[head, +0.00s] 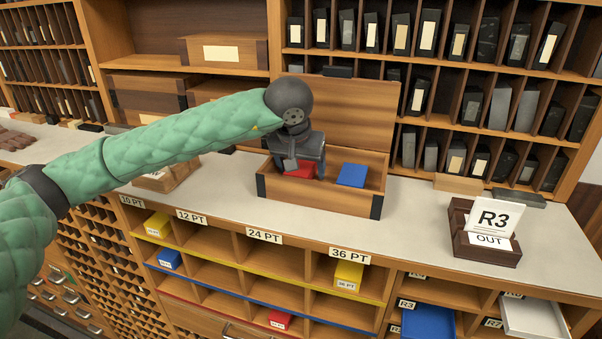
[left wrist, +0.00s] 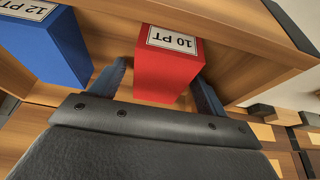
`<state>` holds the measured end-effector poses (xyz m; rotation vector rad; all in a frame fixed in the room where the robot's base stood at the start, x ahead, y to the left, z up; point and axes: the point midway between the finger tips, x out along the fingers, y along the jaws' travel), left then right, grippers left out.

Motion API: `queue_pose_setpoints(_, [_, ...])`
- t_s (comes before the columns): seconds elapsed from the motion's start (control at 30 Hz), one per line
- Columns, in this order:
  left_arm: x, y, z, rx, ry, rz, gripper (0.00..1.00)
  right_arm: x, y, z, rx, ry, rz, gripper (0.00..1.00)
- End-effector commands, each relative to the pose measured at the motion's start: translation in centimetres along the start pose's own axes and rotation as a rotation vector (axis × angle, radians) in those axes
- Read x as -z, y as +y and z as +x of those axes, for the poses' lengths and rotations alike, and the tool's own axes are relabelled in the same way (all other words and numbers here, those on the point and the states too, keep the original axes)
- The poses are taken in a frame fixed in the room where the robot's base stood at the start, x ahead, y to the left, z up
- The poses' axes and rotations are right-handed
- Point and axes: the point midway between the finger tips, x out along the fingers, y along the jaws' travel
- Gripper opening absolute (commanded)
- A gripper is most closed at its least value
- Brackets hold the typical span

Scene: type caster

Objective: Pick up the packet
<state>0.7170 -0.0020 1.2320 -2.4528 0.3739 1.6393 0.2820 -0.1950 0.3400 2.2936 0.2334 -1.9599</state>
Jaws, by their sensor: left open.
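A red packet (head: 305,170) lies in the open wooden box (head: 315,196) on the counter. In the left wrist view the red packet (left wrist: 170,72) carries a 10 PT label. A blue packet (head: 351,175) is in the same box, to the right in the head view; in the left wrist view this blue packet (left wrist: 45,45) is labelled 12 PT. My left gripper (head: 301,164) points down into the box at the red packet. In the left wrist view its open fingers (left wrist: 161,82) stand on either side of the red packet. The gripper partly hides the packet in the head view.
The box's raised lid (head: 345,112) stands behind the gripper. Labelled cubbies below the counter hold yellow, blue and red packets, including a yellow one (head: 348,275). An R3 OUT holder (head: 487,235) stands at right. The counter between is clear.

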Motion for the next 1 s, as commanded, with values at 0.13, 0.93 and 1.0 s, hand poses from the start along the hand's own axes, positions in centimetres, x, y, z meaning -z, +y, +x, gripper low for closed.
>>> queue_pose_setpoints(0.13, [-0.04,0.0,0.1,0.0,0.0,0.0,0.75,-0.04,0.0,0.25,0.0,0.0,0.0,0.36])
queue_pose_setpoints(0.93, [-0.1,0.0,0.24,0.0,-0.001,0.0,0.28,-0.13,0.01,0.82,0.0,0.0,0.0,0.36])
queue_pose_setpoints(1.0, [-0.1,0.0,0.24,0.0,-0.001,0.0,0.14,-0.13,0.01,0.82,0.0,0.0,0.0,0.36])
